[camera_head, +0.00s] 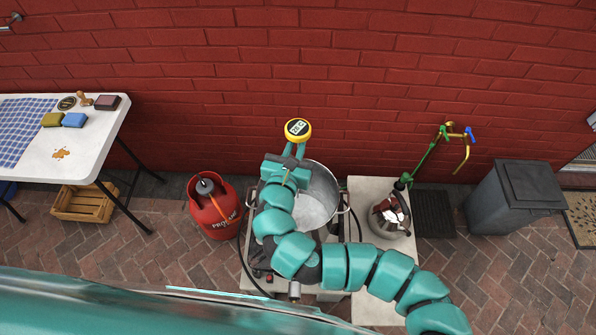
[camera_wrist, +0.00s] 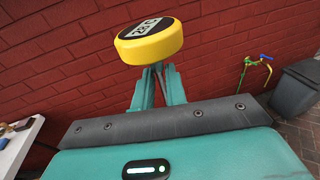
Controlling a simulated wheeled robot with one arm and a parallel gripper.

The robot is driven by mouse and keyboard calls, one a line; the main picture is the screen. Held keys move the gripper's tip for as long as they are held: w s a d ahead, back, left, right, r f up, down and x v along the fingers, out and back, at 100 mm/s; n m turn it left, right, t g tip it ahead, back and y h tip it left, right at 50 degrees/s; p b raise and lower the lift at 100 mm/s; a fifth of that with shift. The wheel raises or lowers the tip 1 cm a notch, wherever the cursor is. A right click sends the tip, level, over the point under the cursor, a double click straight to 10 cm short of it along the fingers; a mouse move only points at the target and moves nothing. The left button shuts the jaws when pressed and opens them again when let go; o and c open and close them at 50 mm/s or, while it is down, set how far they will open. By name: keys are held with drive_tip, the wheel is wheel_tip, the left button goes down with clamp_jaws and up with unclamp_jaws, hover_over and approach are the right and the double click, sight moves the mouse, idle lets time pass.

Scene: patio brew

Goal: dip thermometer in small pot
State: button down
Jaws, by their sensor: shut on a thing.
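My gripper (camera_head: 296,152) is shut on the thermometer, which has a yellow round head (camera_head: 297,130) with a digital display. The thermometer also shows in the wrist view (camera_wrist: 149,42), its head above the fingertips. Its stem is mostly hidden by the fingers, and its lower end is not visible. A large open steel pot (camera_head: 325,182) stands on the burner stand, just right of and below my gripper. Its left side is hidden by my arm. A smaller shiny steel vessel (camera_head: 385,224) stands on the pale slab to the right, partly reflective; I cannot tell whether it is open.
A red propane cylinder (camera_head: 216,208) stands left of the burner stand (camera_head: 258,262). A green and brass tap (camera_head: 455,142) is on the brick wall. A grey bin (camera_head: 512,200) stands right. A white table (camera_head: 88,150) with sponges is left, above a wooden crate (camera_head: 82,205).

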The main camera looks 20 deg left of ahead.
sight(296, 133)
wheel_tip(296, 133, up, 8)
drive_tip(key=p, duration=0.5)
drive_tip(key=shift+r+p, duration=0.1)
drive_tip(key=shift+p, duration=0.2)
